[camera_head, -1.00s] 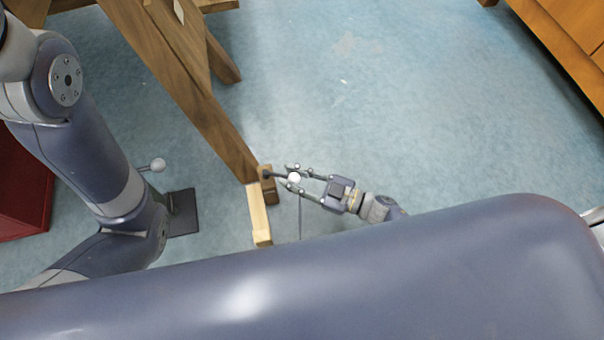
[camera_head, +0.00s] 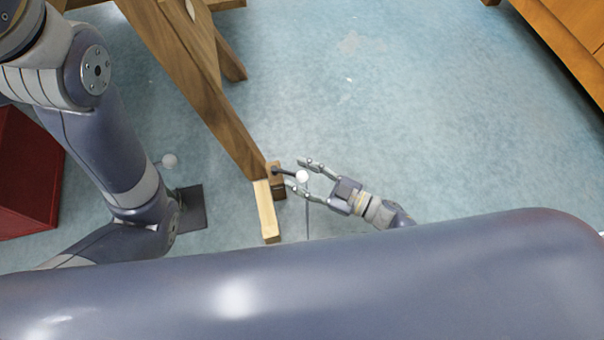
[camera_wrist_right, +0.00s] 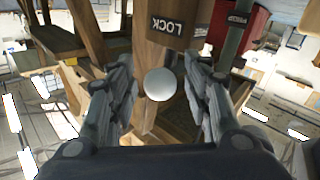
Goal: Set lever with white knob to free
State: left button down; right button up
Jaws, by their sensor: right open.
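The lever's white knob (camera_head: 302,177) sits at the end of a short dark rod (camera_head: 286,172) that comes out of the wooden frame's post (camera_head: 232,130). My right gripper (camera_head: 302,175) is open, with one finger on each side of the knob. In the right wrist view the knob (camera_wrist_right: 160,84) lies between the open fingers, with a gap on both sides. A dark label reading LOCK (camera_wrist_right: 173,25) is on the wood beyond the knob. No free label is readable. My left gripper is not visible; only my left arm shows.
A pale wooden block (camera_head: 267,212) extends from the post's foot. A second pale knob (camera_head: 169,160) stands above a dark plate (camera_head: 192,207), beside my left arm. A red box (camera_head: 28,170) is at the left and a wooden cabinet (camera_head: 570,45) at the upper right. The floor between is clear.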

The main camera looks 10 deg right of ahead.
jog(key=v, duration=1.2)
jog(key=shift+r, duration=0.1)
jog(key=shift+c, duration=0.5)
